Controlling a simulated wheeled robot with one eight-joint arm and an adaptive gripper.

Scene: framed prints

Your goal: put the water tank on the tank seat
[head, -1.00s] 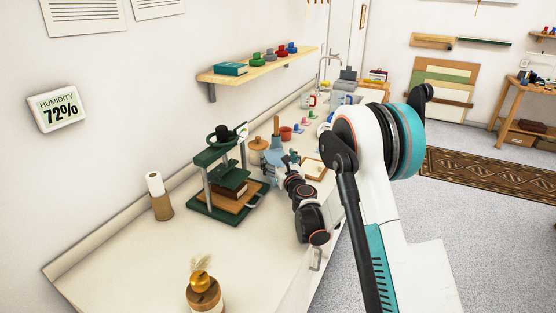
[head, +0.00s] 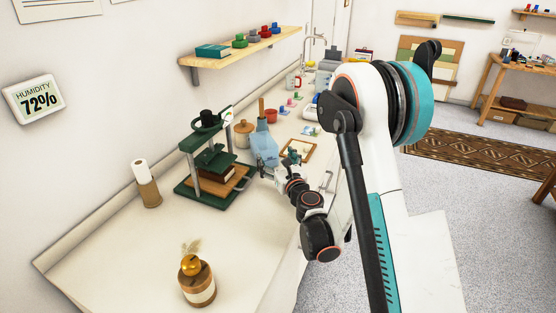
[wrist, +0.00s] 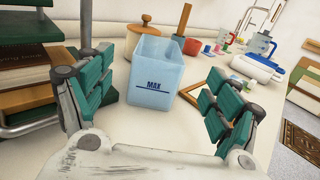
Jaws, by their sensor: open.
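The water tank (head: 264,149) is a pale blue, open-topped container standing upright on the counter, just right of the green press. In the wrist view the tank (wrist: 154,84) shows a MAX line on its near face. My gripper (wrist: 160,104) is open and empty, with one green-padded finger on each side of the view and the tank ahead between them. In the head view my gripper (head: 282,175) is in front of the tank, near the counter's edge. A white and blue appliance (wrist: 258,67) lies farther along the counter; I cannot tell whether it is the tank seat.
The green press (head: 215,170) stands close left of the tank. A blue pitcher (wrist: 260,43) and small coloured items stand farther back. The near counter is mostly clear, with a small gold-topped jar (head: 197,282).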

